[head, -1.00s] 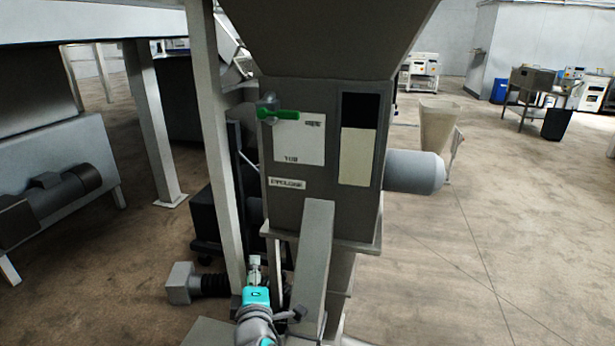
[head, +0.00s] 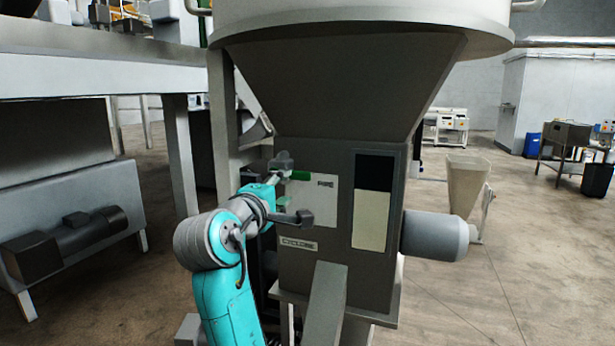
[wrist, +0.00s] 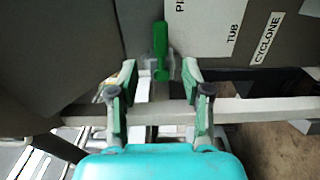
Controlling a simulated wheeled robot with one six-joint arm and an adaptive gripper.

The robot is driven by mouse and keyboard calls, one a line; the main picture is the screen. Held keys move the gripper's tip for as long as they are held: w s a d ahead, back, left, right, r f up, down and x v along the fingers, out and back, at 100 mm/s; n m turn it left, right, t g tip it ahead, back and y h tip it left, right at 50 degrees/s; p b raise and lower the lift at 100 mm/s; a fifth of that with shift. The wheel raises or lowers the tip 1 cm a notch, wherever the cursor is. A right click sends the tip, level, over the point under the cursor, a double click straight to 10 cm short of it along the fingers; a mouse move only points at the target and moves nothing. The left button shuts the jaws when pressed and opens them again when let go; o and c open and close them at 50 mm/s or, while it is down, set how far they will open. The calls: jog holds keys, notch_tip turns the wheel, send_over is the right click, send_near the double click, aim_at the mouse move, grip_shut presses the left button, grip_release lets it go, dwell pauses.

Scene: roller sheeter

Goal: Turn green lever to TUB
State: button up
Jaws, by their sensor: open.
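The green lever (head: 299,175) is on the front of the grey cyclone housing, at the left edge of a white label plate (head: 322,205). It lies about level in the head view, its handle pointing right toward the PIPE marking. In the wrist view the lever (wrist: 160,42) points up, beside the plate (wrist: 205,30) with the TUB marking. My gripper (head: 288,190) is at the lever and partly hides it and the plate. In the wrist view its open fingers (wrist: 160,78) stand either side of the lever's lower end, apart from it and empty.
A CYCLONE sign (head: 298,244) is below the plate. A large hopper (head: 340,75) overhangs the housing. A grey cylinder (head: 435,235) sticks out at right, and a slanted grey beam (head: 325,310) stands in front. Open floor (head: 500,280) lies to the right.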

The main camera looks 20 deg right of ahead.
aim_at(300, 176)
jog(key=x, duration=1)
jog(key=shift+w+d, duration=0.15)
jog(key=shift+w, duration=0.05)
grip_shut()
